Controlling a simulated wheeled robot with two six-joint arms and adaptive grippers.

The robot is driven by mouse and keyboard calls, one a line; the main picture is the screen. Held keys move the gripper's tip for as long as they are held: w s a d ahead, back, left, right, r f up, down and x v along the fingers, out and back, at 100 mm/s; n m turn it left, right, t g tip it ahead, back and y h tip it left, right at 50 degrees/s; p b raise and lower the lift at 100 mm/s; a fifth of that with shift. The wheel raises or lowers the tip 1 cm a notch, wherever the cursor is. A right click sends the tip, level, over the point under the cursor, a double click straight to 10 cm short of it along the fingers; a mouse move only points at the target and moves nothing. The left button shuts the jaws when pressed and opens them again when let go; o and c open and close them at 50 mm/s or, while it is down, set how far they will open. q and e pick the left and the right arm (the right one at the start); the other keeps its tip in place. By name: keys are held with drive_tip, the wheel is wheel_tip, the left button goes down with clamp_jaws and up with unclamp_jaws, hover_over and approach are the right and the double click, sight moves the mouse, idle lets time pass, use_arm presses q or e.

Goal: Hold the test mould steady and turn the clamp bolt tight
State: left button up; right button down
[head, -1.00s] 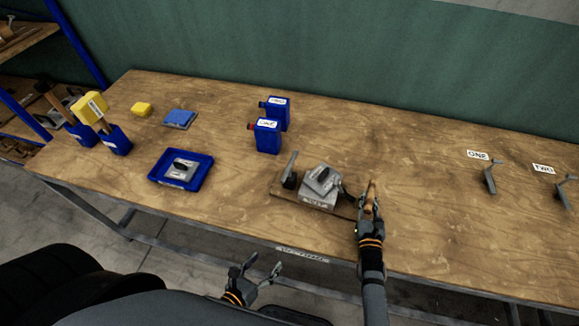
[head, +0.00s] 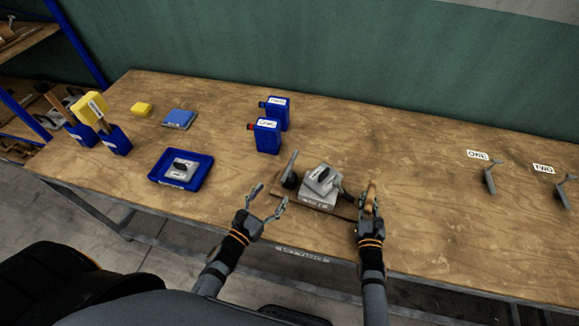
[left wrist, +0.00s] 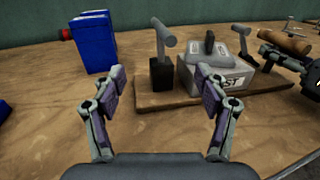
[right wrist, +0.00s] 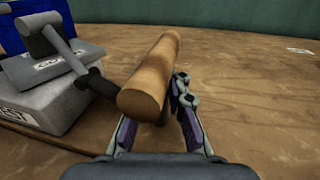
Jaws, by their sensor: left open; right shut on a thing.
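The test mould (head: 317,200) is a grey block labelled TEST with a tilted-looking grey lid and dark knob on top. It sits on a wooden base board (left wrist: 160,101) at the table's front. The clamp bolt's wooden handle (right wrist: 152,72) is to the right of the mould, joined to a dark shaft. My right gripper (head: 370,203) is shut on this handle; its fingers partly hide behind it in the right wrist view. My left gripper (head: 268,195) is open and empty, left of the board and apart from the mould. A dark post with a grey lever (left wrist: 162,70) stands between them.
Two blue canisters (head: 267,136) stand behind the board. A blue tray (head: 157,181) with a grey mould lies left. Grey levers by ONE and TWO labels (head: 478,155) lie right. Table between is clear.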

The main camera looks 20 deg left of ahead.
sight(289, 176)
use_arm(q)
drive_tip(key=x, duration=1.1)
clamp_jaws()
idle(0.6)
